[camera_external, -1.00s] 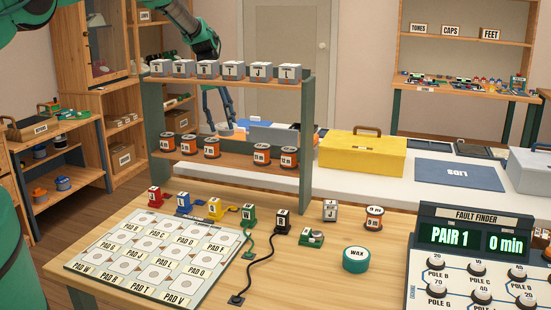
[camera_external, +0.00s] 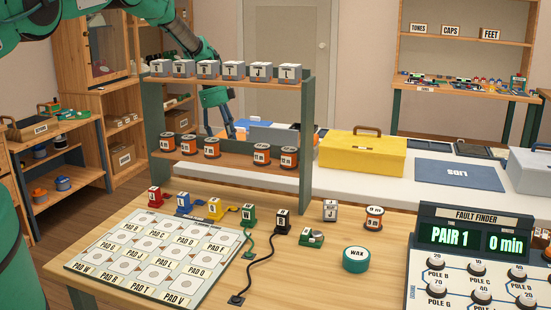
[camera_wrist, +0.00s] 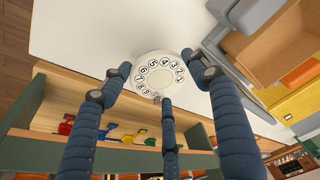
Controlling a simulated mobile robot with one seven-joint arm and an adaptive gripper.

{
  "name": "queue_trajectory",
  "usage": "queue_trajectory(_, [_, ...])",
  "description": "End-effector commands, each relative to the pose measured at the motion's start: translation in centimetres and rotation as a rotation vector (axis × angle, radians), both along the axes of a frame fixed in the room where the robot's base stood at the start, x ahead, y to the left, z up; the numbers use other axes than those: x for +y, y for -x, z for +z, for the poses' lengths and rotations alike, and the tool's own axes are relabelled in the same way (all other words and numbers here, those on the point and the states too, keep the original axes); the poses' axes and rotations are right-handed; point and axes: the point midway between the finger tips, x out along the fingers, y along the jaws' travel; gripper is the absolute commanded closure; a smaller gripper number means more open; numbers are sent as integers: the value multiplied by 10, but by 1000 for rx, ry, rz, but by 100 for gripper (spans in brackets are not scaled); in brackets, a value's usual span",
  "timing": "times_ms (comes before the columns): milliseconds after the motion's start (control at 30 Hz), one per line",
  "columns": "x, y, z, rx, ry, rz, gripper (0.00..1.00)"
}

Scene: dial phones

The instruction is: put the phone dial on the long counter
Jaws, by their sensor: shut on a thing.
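The phone dial (camera_wrist: 160,75) is a round cream disc with a ring of numbers, seen face-on in the wrist view. My gripper (camera_wrist: 158,92) has blue, jointed fingers closed around its rim. In the external view my gripper (camera_external: 229,133) points down behind the wooden rack, over the left part of the long counter. The dial is largely hidden there by the rack. The long counter (camera_external: 345,185) is white and runs behind the front table; its bare top (camera_wrist: 85,30) shows behind the dial in the wrist view. Whether the dial touches it I cannot tell.
The rack (camera_external: 235,160) with grey blocks and orange spools stands in front of my gripper. A blue and grey box (camera_external: 270,135), a yellow toolbox (camera_external: 360,154) and a blue mat (camera_external: 460,175) take up the counter to the right. Bare counter lies in front of them.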

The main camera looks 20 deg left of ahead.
Motion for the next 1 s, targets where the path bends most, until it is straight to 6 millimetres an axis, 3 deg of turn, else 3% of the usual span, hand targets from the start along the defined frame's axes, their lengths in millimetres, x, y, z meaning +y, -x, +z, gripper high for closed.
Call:
queue_trajectory(267, [0, 0, -5, 0, 0, 0, 75])
queue_trajectory(600, [0, 0, -34, 0, 0, 1, 75])
queue_trajectory(1000, [0, 0, -38, -1, 0, 0, 75])
